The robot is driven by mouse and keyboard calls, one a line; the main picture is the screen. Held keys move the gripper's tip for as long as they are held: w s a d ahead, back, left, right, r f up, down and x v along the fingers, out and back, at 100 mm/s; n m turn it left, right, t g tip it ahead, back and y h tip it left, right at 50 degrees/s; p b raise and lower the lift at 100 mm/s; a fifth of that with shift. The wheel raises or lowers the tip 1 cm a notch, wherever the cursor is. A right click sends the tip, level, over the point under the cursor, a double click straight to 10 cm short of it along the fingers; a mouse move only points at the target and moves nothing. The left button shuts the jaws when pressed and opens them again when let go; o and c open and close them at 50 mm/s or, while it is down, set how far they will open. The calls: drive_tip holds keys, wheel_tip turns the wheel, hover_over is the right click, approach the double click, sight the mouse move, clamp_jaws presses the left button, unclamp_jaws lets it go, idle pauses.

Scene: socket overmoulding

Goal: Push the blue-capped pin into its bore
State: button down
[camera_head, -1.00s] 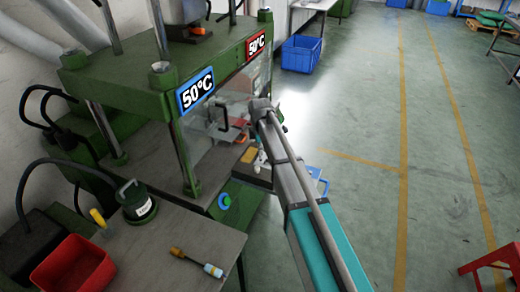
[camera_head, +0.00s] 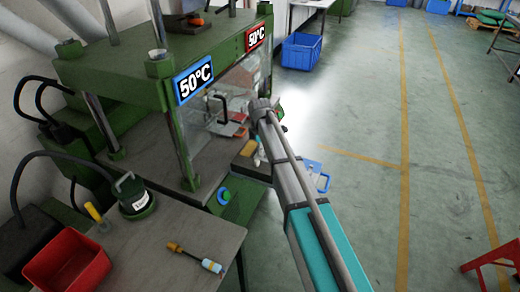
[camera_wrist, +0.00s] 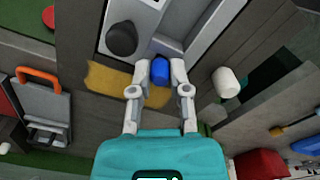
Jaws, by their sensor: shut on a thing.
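The blue-capped pin shows as a blue cap (camera_wrist: 160,70) between the fingertips in the wrist view; its lower part is hidden. My gripper (camera_wrist: 160,72) is shut on it. It is over the front edge of a grey metal part with a dark round knob (camera_wrist: 122,39). The bore is not visible, so I cannot tell whether the pin's tip is in it. In the head view my arm hides most of the gripper, beside the green press (camera_head: 120,65).
A yellow pad (camera_wrist: 104,79) lies left of the fingers and a white cylinder (camera_wrist: 226,82) is to the right. The floor at right is mostly open.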

idle(0.4)
drive_tip(key=c, duration=0.5)
unclamp_jaws()
drive_tip(key=shift+r, duration=0.15)
wheel_tip(320, 180, up, 8)
drive_tip(key=p, duration=0.8)
drive_tip(key=shift+r+p, duration=0.25)
drive_tip(key=shift+p, duration=0.1)
drive_tip(key=shift+d, duration=0.1)
idle(0.4)
drive_tip(key=shift+s+d+m, duration=3.35)
drive_tip(key=shift+s+d, duration=0.4)
drive_tip(key=shift+s, duration=0.55)
drive_tip(key=shift+s+d+m, duration=3.3)
drive_tip(key=shift+s+d, duration=0.4)
drive_tip(key=shift+s, duration=0.6)
drive_tip(key=shift+s+d+m, duration=3.35)
drive_tip(key=shift+s+d, duration=0.4)
drive_tip(key=shift+s, duration=0.55)
